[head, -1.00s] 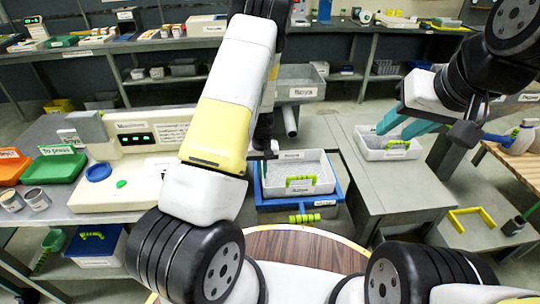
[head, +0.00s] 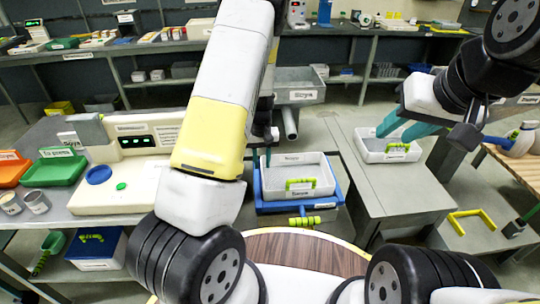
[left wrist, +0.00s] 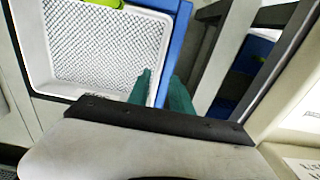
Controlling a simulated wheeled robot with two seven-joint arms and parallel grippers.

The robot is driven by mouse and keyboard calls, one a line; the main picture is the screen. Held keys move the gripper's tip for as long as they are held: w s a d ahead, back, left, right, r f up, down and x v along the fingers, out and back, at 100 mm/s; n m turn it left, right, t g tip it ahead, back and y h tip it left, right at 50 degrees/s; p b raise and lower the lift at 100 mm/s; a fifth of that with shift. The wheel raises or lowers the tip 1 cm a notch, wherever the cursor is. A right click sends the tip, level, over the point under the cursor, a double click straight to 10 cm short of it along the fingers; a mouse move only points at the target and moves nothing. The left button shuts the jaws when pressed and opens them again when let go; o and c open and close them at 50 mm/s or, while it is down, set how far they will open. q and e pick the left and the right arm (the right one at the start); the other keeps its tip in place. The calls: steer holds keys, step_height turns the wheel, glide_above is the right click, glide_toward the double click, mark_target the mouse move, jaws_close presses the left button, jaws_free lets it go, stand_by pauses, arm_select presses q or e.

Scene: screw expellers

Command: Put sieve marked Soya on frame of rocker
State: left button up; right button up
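A white mesh sieve (head: 325,168) with a green handle sits in the blue frame (head: 339,198) of the rocker at the centre. My left gripper (head: 262,163) is at the left edge of the framed sieve, partly hidden by my arm. In the left wrist view its teal fingers (left wrist: 160,78) are apart, with the rim between them. My right gripper (head: 393,135) is open, its fingertips low over the right-hand sieve.
A grey hopper (head: 299,83) with a label and spout stands behind the rocker. A white machine (head: 125,180) and green tray (head: 55,169) are on the left bench. A wooden-topped table (head: 525,165) is at the far right. Open floor lies between the benches.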

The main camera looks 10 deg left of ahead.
arm_select(q)
steer(key=s+d+r+m+t+h, duration=0.1)
steer(key=s+r, duration=0.4)
steer(key=r, duration=0.7)
steer(key=s+d+r+m+t+h, duration=0.15)
steer(key=s+r, duration=0.35)
steer(key=r, duration=0.8)
steer(key=s+r+t, duration=0.2)
steer(key=s+r, duration=0.2)
steer(key=s, duration=0.3)
steer(key=s+r+m+t, duration=0.1)
steer(key=s+r, duration=0.3)
steer(key=s, duration=0.3)
steer(key=shift+s+a+r+t, duration=0.15)
steer(key=shift+r+t, duration=0.1)
steer(key=shift+t, duration=0.1)
